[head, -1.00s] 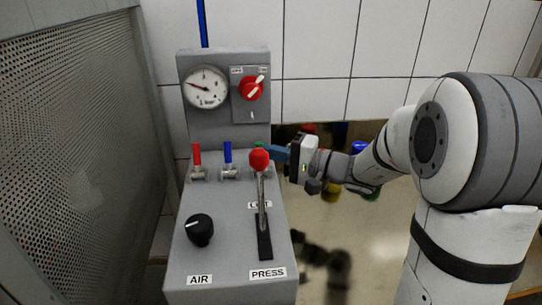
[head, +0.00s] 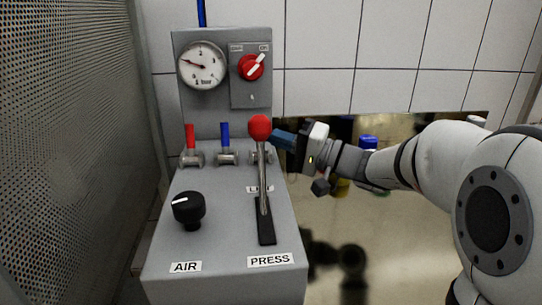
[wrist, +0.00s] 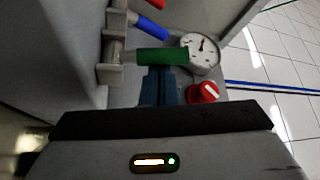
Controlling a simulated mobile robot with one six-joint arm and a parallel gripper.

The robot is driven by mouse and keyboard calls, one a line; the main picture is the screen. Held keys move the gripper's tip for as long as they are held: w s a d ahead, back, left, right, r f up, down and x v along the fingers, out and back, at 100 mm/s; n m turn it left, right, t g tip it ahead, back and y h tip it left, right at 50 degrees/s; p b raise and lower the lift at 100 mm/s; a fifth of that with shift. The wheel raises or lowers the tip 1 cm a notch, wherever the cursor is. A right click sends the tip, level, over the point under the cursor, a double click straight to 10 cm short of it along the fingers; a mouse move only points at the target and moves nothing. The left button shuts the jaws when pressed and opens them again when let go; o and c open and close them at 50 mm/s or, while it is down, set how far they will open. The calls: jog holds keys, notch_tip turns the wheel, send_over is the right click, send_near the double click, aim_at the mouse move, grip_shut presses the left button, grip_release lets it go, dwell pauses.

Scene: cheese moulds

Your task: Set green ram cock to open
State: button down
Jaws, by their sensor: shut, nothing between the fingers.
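The green ram cock (wrist: 165,57) shows in the wrist view as a green handle on a grey valve body. The handle points the same way as the upright red and blue ones, towards the gauge. In the head view its handle is hidden behind the red lever knob; only part of its valve body shows. My gripper (head: 278,138) is shut and empty, with blue fingers pointing left at the panel's right side. In the wrist view its fingers (wrist: 162,80) end right at the green handle's side; I cannot tell whether they touch it.
The red cock (head: 190,136) and blue cock (head: 225,135) stand upright to the left. The press lever (head: 260,128) with its red knob rises in front of the green cock. A black AIR knob (head: 188,209), gauge (head: 202,66) and red switch (head: 251,67) are on the panel.

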jog(key=n+b, duration=0.1)
jog(key=b, duration=0.1)
jog(key=shift+s+f+y+b, duration=0.25)
jog(key=shift+f+y+b, duration=0.05)
jog(key=shift+s+r+n+b, duration=0.1)
jog(key=shift+r+n+b, duration=0.2)
jog(key=shift+b, duration=0.1)
